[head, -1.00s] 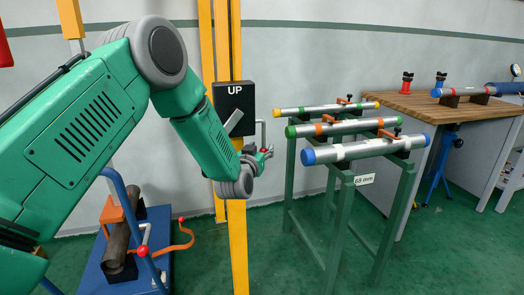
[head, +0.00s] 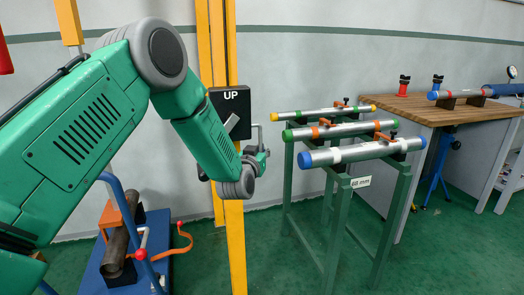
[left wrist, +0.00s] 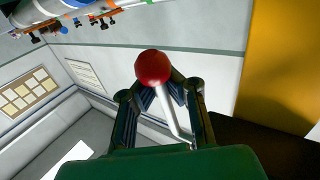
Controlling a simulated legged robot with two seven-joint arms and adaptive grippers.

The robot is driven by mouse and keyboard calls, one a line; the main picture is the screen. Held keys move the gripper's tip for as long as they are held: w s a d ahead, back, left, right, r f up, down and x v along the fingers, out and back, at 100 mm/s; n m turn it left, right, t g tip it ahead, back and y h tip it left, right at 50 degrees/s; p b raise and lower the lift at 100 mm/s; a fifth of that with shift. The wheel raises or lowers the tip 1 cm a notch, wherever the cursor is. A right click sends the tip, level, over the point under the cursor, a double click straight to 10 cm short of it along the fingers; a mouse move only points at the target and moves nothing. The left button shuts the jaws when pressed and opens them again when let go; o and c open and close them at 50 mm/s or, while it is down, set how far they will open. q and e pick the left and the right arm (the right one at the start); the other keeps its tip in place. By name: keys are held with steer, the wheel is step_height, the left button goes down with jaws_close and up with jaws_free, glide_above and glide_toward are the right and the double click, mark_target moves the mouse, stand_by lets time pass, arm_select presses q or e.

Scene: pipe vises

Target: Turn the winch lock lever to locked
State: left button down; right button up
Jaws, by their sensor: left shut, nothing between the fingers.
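The winch is a black box marked UP (head: 231,106) on a yellow post, with a flat grey lever (head: 233,122) on its face. A grey bent rod stands out beside the box. My left gripper (head: 258,158) is in front of the post, just right of and below the box. In the left wrist view, a lever with a red ball knob (left wrist: 153,67) and a pale rod (left wrist: 170,112) lies in line with my shut fingers. The knob covers the fingertips, so contact is unclear. My right gripper is not in view.
A green rack (head: 343,205) with several capped pipes stands to the right. A wooden workbench (head: 425,108) is behind it. A blue cart (head: 138,255) holding a brown pipe is at the lower left. Green floor between post and rack is clear.

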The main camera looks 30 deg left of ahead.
arm_select(q)
steer(key=s+d+r+n+g+h+p, duration=0.3)
steer(key=g+p, duration=0.5)
steer(key=p, duration=1)
steer(key=shift+s+d+n+g+h, duration=0.4)
steer(key=shift+s+d+n+h, duration=0.55)
steer(key=shift+s+h, duration=0.2)
steer(key=c, duration=1.7)
jaws_free()
steer(key=shift+f, duration=0.25)
steer(key=o, duration=0.3)
steer(key=shift+s+b, duration=0.15)
steer(key=shift+b, duration=0.15)
steer(key=shift+o, duration=0.2)
steer(key=shift+r, duration=0.15)
steer(key=shift+w+d+r, duration=0.1)
steer(key=shift+w+r, duration=0.05)
steer(key=shift+w, duration=0.05)
steer(key=v, duration=1.1)
steer(key=shift+s, duration=0.45)
